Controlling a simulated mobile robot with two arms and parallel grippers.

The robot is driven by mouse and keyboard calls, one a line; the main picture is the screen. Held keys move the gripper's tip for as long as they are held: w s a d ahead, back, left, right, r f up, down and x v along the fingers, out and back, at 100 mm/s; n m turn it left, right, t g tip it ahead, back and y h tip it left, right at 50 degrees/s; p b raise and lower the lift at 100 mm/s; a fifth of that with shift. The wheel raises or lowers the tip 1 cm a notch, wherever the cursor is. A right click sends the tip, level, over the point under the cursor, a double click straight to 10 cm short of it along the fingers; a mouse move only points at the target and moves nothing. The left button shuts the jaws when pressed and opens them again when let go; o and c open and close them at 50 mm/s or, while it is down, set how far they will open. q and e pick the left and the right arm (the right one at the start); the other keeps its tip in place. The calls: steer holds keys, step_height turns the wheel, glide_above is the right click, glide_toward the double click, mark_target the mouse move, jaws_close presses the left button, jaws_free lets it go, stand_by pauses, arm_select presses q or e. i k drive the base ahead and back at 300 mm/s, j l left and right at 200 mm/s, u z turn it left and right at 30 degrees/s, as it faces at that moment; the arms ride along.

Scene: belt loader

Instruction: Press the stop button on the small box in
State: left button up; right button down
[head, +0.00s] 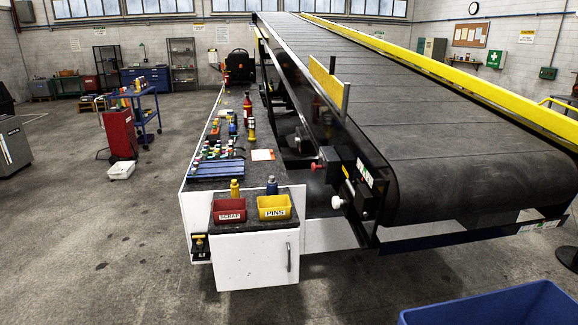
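Another small box (200,247), dark with a bit of yellow, is on the left side of the white cabinet. Which of these is the stop button I cannot tell for sure, as the details are too small. Neither of my grippers is in view.
The belt loader (430,135) with yellow rails fills the right. The white cabinet (256,259) carries a red SCRAP bin (229,216) and a yellow PINS bin (274,213). A blue bin (490,305) stands at the lower right. The floor at the left front is clear.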

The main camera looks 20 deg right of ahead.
mark_target(314, 167)
steer(key=i+j, duration=0.15)
steer(key=i, duration=0.35)
steer(key=i+j, duration=0.15)
steer(key=i, duration=0.4)
